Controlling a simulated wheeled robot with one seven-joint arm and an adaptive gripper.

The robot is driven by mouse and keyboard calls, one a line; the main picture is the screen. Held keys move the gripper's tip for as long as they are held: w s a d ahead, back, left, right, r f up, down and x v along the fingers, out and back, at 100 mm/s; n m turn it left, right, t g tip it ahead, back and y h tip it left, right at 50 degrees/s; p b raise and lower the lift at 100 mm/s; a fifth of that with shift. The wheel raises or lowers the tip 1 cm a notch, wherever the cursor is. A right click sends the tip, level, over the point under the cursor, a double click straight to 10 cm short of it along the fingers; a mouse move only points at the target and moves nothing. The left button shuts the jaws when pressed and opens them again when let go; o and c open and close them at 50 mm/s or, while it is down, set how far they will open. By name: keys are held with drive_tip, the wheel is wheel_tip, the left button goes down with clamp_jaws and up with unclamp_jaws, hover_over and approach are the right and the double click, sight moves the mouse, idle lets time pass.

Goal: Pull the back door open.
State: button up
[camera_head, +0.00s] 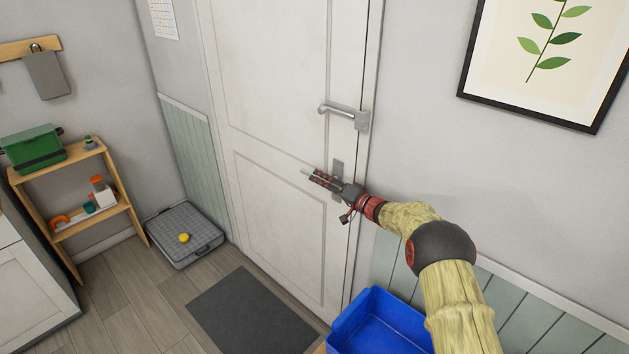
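The white panelled back door (285,100) looks shut in its frame. A grey metal bar or lever (340,111) sits high near its right edge, with a block at the right end by the frame. Below it is a grey plate (338,166). My gripper (322,180) is in front of the door just below this plate, fingers pointing left. A pale tip (305,171) sticks out past the fingers, perhaps the end of a lower handle. My gripper hides the rest, so I cannot tell whether the fingers are closed on it or apart from it.
A blue bin (345,322) stands below my arm, right of the door. A dark mat (250,312) lies on the floor before the door. A grey tray (207,247) with a yellow ball (184,238) and a wooden shelf (87,226) are at left.

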drive_tip(key=shift+x, duration=1.7)
drive_tip(key=shift+c, duration=0.4)
clamp_jaws()
